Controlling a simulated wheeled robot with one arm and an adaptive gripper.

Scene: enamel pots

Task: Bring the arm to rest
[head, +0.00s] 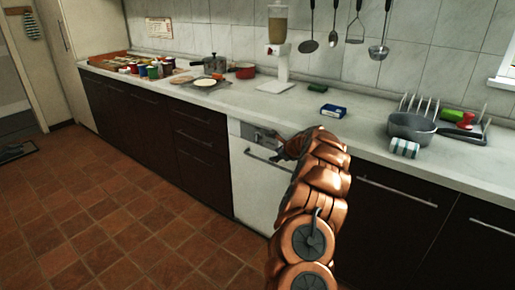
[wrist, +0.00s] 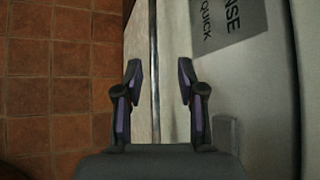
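My copper-coloured arm (head: 319,187) rises from the bottom of the head view and bends left near the counter edge. My gripper (head: 279,156) is in front of the white dishwasher (head: 262,188), close to its control panel. The pale appliance front (wrist: 240,85) with printed letters lies beyond the fingers. Whether the fingers touch it cannot be told.
Coloured pots (head: 153,71) stand far left.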

